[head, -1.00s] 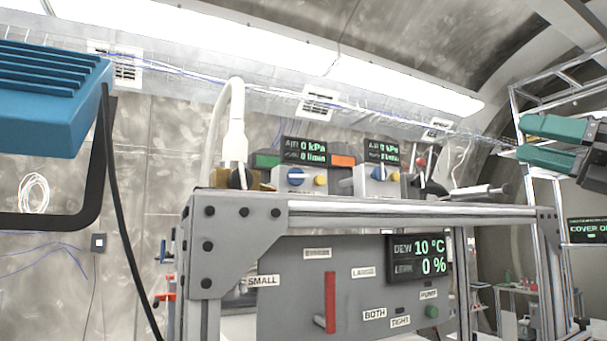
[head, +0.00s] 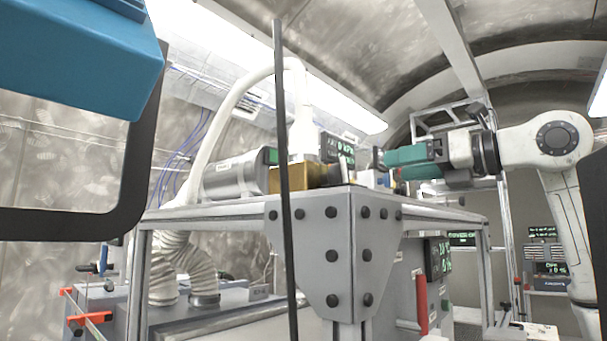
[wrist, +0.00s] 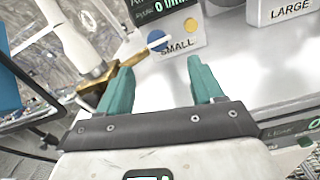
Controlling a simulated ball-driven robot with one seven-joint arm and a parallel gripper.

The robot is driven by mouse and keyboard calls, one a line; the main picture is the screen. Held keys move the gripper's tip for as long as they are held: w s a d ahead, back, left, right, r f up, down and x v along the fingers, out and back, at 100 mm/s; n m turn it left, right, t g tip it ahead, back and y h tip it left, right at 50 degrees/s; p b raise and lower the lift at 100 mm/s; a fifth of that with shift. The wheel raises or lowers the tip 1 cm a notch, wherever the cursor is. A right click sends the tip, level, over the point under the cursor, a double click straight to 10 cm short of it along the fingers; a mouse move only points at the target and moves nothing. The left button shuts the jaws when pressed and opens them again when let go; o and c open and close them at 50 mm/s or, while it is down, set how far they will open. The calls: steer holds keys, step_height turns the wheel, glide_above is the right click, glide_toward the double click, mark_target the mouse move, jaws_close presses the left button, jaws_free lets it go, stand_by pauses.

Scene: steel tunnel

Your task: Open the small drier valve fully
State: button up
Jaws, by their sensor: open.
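The SMALL box lies beyond the fingertips, with the blue knob roughly ahead of the gap. In the head view my gripper (head: 390,165) is over the bench top from the right. The knobs are mostly hidden there behind the brass block and my gripper.
A brass block (head: 300,178) and a white hose fitting (head: 303,120) stand left of the SMALL box. A second box labelled LARGE (wrist: 290,10) is to its right. A grey frame corner (head: 340,250) and a dark upright bar (head: 284,190) stand in front.

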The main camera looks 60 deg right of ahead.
steer(key=shift+w+a, duration=0.2)
steer(key=shift+w, duration=0.5)
steer(key=p+x, duration=0.3)
steer(key=x, duration=0.6)
steer(key=shift+d+r+p, duration=0.1)
steer(key=shift+p, duration=0.25)
steer(key=shift+w+d, duration=0.15)
steer(key=shift+w, duration=0.4)
steer(key=shift+c, duration=0.4)
steer(key=c, duration=1)
